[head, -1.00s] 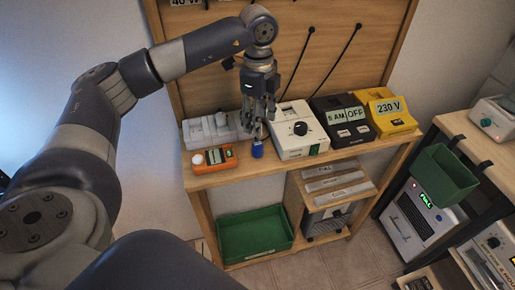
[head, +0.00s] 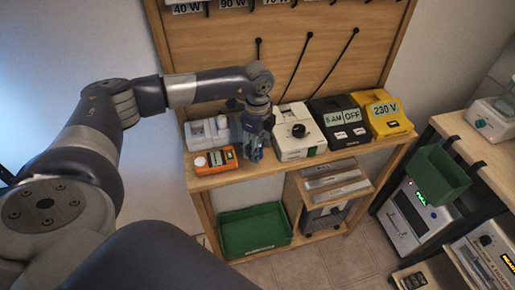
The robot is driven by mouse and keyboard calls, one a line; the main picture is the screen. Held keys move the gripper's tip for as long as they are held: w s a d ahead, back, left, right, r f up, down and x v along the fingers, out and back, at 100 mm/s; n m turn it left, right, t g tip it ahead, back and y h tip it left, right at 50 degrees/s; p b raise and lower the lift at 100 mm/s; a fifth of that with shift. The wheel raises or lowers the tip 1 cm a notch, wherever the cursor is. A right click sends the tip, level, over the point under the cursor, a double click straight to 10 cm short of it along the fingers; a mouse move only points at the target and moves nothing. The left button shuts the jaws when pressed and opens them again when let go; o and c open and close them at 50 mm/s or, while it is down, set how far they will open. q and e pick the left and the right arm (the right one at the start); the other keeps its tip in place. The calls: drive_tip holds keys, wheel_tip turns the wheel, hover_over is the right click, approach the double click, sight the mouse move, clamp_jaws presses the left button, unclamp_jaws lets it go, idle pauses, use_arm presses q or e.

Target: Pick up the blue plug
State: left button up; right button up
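The blue plug (head: 256,153) is at the front edge of the shelf top, between the orange device (head: 212,160) and the white box with a black knob (head: 299,132). It is mostly hidden by my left gripper (head: 254,150), which points straight down over it. The fingertips are at the plug's height, around or just beside it. The fingers are small and dark here, and I cannot tell whether they are closed on it. My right gripper is not in view.
A grey-white socket block (head: 205,132) stands behind the orange device. A black timer box (head: 342,121) and a yellow 230 V box (head: 383,113) stand to the right. A green tray (head: 254,232) is on the lower shelf. A green bin (head: 440,173) hangs at right.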

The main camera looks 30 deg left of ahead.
use_arm(q)
drive_tip(key=c, duration=1.2)
drive_tip(key=shift+r, duration=0.2)
